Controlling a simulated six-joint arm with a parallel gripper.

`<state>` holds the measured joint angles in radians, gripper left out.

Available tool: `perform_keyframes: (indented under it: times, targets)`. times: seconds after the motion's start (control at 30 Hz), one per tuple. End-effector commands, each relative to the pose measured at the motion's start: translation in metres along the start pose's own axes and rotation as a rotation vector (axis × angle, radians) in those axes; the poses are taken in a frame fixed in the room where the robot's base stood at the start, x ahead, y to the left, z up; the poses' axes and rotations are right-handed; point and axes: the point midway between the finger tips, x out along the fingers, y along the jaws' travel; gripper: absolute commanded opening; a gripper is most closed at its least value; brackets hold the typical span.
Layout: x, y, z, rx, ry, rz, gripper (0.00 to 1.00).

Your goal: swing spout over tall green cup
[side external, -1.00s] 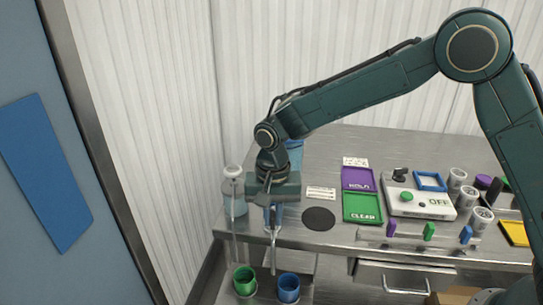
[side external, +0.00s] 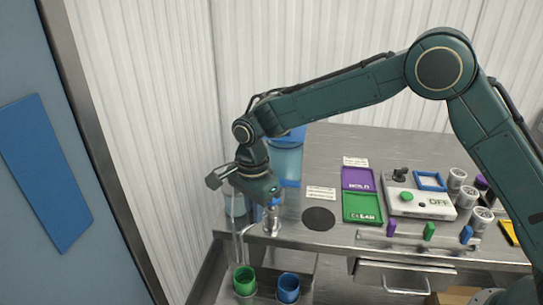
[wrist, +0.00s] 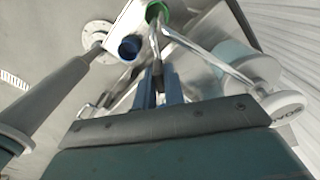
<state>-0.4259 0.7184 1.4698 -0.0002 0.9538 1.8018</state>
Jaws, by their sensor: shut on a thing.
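The green cup (side external: 244,280) stands upright on a low ledge in front of the bench, left of the blue cup (side external: 289,287). Both also show at the top of the wrist view, green (wrist: 155,10) and blue (wrist: 130,46). My gripper (wrist: 160,90) has its blue fingers shut on the thin metal spout (wrist: 157,55). The spout's far end overlaps the green cup in the wrist view. In the side view the spout (side external: 242,243) hangs down in line with the green cup. Whether its tip is centred over the opening is hard to tell.
A white-topped dispenser (wrist: 283,107) stands close by, its thin pipe beside the spout. The metal tap base (side external: 272,225) is at the bench edge. A blue-lidded container (side external: 287,160) stands behind my wrist. Purple and green trays (side external: 362,208) lie to the right.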

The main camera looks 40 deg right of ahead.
Motion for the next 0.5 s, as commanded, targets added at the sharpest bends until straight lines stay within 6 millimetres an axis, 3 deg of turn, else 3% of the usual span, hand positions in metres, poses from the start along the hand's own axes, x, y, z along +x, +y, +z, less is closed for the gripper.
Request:
perform_keyframes:
  times: [0.5]
  targets:
    - [-0.0009, -0.0030, -0.0004, 0.041, 0.000, -0.004, 0.00]
